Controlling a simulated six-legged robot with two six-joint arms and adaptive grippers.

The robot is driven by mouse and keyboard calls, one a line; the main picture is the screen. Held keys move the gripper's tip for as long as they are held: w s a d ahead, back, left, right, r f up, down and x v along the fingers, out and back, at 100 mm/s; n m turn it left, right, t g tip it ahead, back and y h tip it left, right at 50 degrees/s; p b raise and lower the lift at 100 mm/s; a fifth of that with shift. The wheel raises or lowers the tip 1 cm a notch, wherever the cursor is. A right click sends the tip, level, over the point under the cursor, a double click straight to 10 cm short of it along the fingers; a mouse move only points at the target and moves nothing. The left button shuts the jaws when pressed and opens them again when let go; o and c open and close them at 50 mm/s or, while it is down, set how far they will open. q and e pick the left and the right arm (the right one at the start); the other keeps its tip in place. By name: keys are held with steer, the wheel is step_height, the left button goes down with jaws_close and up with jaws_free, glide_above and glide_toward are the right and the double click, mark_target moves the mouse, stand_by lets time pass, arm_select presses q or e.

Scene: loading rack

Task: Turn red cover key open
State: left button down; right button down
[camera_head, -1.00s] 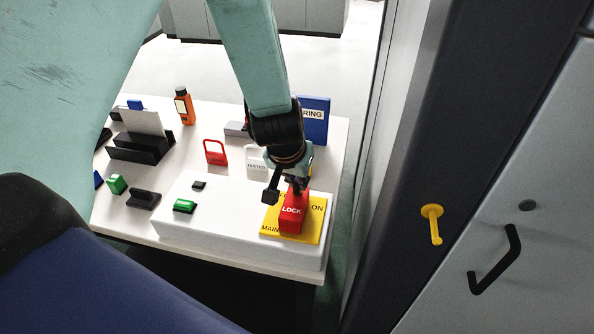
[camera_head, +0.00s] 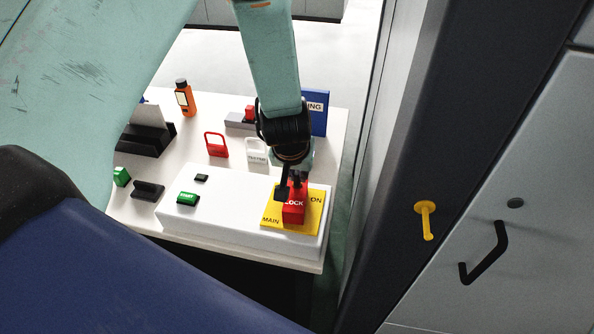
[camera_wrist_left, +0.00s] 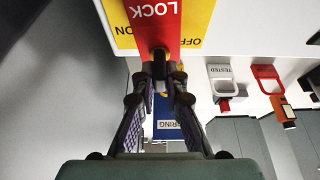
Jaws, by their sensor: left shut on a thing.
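The red cover (camera_head: 294,212), marked LOCK, sits on a yellow plate (camera_head: 273,215) lettered MAIN and ON, at the right end of the white box. In the left wrist view the red cover (camera_wrist_left: 155,25) runs from the top edge down to my fingertips. My left gripper (camera_head: 294,183) points down at the cover's far end. In the left wrist view its fingers (camera_wrist_left: 160,72) are closed at that end, around a small dark part beside the red face. The fingers hide most of this part. My right gripper is not in view.
The white box (camera_head: 225,232) also carries a green button (camera_head: 188,198). A dark post with a yellow hook (camera_head: 426,218) rises at right.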

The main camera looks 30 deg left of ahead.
mark_target(294, 195)
arm_select(q)
steer(key=c, duration=1.4)
jaws_free()
steer(key=shift+s, duration=0.1)
steer(key=v, duration=0.7)
steer(key=shift+s+r, duration=0.1)
steer(key=shift+r, duration=0.1)
steer(key=shift+s+d, duration=0.1)
steer(key=shift+s, duration=0.05)
